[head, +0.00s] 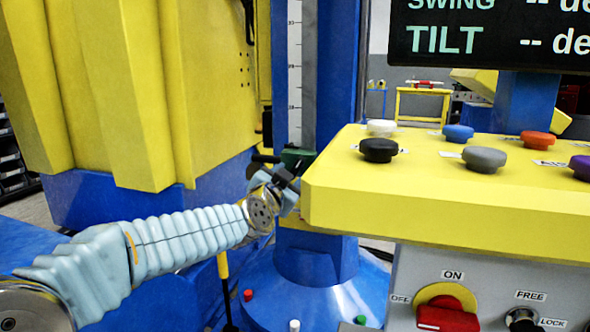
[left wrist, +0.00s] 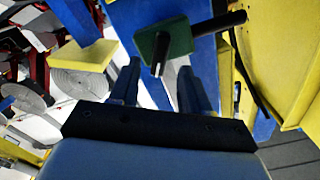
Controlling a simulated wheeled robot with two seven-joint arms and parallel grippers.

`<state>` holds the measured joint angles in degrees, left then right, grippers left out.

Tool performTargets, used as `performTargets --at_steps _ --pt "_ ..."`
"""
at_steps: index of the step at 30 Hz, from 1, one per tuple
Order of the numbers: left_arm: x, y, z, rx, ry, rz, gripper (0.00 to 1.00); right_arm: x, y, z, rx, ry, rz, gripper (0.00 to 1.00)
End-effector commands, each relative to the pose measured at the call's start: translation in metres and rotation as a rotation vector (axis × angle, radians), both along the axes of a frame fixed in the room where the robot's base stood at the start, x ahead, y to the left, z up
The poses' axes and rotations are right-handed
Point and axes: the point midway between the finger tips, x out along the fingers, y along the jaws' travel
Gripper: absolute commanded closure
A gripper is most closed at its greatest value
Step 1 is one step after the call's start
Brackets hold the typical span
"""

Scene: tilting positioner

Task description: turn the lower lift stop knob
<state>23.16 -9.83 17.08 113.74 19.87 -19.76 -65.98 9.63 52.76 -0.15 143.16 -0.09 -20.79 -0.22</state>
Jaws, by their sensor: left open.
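The lower lift stop looks like the dark green block (head: 297,159) on the blue column beside the scale; it also shows in the left wrist view (left wrist: 176,38). A black rod-like knob (left wrist: 220,22) sticks out from the block to the right in the left wrist view, and a shorter dark pin (left wrist: 158,54) points toward the camera. My left gripper (left wrist: 158,82) is open, its two fingers apart just short of the block, with the pin roughly between them in the picture. In the head view the left gripper (head: 280,177) is at the block, and the contact is unclear.
A yellow console (head: 440,210) with coloured buttons stands close on the right of my left gripper. A yellow ribbed cover (head: 120,90) stands on the left. The blue column (head: 338,80) with its white scale (head: 294,70) rises behind. A screen (head: 490,35) hangs upper right.

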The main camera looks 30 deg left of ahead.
Motion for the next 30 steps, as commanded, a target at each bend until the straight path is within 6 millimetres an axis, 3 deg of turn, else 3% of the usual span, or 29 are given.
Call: performTargets --at_steps 3,7,19,28,30 --pt "0.023 0.005 0.000 -0.002 0.001 -0.001 0.53 0.000 0.001 0.004 0.001 0.000 0.001 0.57" --pt "0.039 0.009 0.000 -0.001 0.002 -0.001 0.53 -0.001 0.002 0.006 0.002 0.002 0.003 0.57" --pt "0.048 0.011 0.000 -0.001 0.000 -0.001 0.53 -0.001 0.002 0.006 0.003 0.001 0.004 0.57" --pt "0.048 0.011 0.000 -0.001 0.000 -0.001 0.98 -0.001 0.002 0.006 0.003 0.001 0.004 0.57" --pt "0.048 0.011 0.000 -0.001 0.000 -0.001 1.00 -0.001 0.002 0.006 0.003 0.001 0.004 0.57"
